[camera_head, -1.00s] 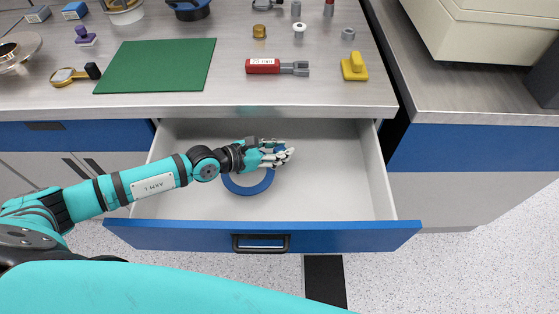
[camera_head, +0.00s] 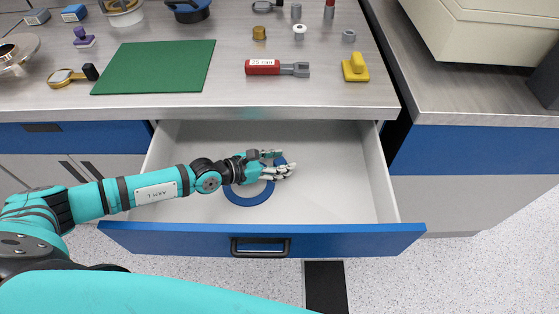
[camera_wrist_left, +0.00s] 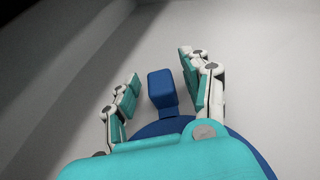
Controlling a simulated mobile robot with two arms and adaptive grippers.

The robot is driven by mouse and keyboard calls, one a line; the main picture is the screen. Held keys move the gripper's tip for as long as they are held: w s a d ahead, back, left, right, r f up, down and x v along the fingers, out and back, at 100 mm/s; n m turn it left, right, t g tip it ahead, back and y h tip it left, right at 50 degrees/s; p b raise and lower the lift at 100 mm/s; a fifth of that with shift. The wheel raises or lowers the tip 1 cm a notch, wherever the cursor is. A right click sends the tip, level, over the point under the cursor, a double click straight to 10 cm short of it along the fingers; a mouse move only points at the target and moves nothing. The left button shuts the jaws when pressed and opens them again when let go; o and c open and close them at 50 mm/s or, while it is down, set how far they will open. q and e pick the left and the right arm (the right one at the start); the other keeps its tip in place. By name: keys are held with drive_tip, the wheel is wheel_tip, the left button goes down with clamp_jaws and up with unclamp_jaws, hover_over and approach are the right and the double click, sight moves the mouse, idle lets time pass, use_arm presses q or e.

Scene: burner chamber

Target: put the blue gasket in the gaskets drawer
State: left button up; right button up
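The blue gasket (camera_head: 250,200) is a ring that lies in the open drawer (camera_head: 340,185), left of the drawer's middle. In the left wrist view it shows as a blue ring (camera_wrist_left: 252,149) with an upright blue block (camera_wrist_left: 161,90) on it. My left gripper (camera_head: 280,165) is over the gasket, inside the drawer. In the left wrist view its fingers (camera_wrist_left: 160,88) are spread on both sides of the block, with gaps to it. The hand hides part of the ring. My right gripper is not in view.
The drawer has pale walls and a blue front with a black handle (camera_head: 261,246); its right side is empty. On the bench above are a green mat (camera_head: 155,66), a red-handled tool (camera_head: 276,68) and a yellow block (camera_head: 355,67). The bench edge overhangs the drawer's back.

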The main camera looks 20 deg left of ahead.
use_arm(q)
drive_tip(key=shift+r, duration=0.15)
drive_tip(key=shift+s+a, duration=0.15)
drive_tip(key=shift+a, duration=0.05)
drive_tip(key=v, duration=0.6)
drive_tip(key=shift+s, duration=0.15)
drive_tip(key=shift+s+a+r, duration=0.2)
drive_tip(key=shift+a+r, duration=0.05)
drive_tip(key=shift+r, duration=0.05)
